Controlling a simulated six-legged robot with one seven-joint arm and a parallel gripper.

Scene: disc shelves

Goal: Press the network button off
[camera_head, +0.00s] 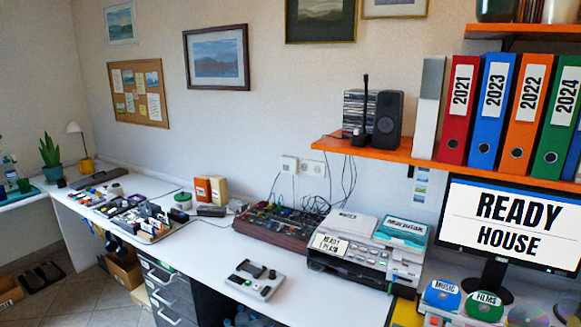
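I cannot pick out any control labelled as a network button. A small black device with an upright antenna (361,134) stands on the orange wall shelf (335,147), next to a black speaker (388,119). No button on it is clear at this size. A grey device with a handle or cradle on top (255,279) lies on the white desk; its small details are too small to read. My gripper is not in view.
The white desk (215,258) holds a brown mixer-like box (278,224), a grey printer-like machine (367,249) and a crowded tray (135,215). A monitor (510,222) reads "READY HOUSE". Binders (460,110) fill the shelf's right. Bare desk lies around the grey device. Cables hang below the shelf.

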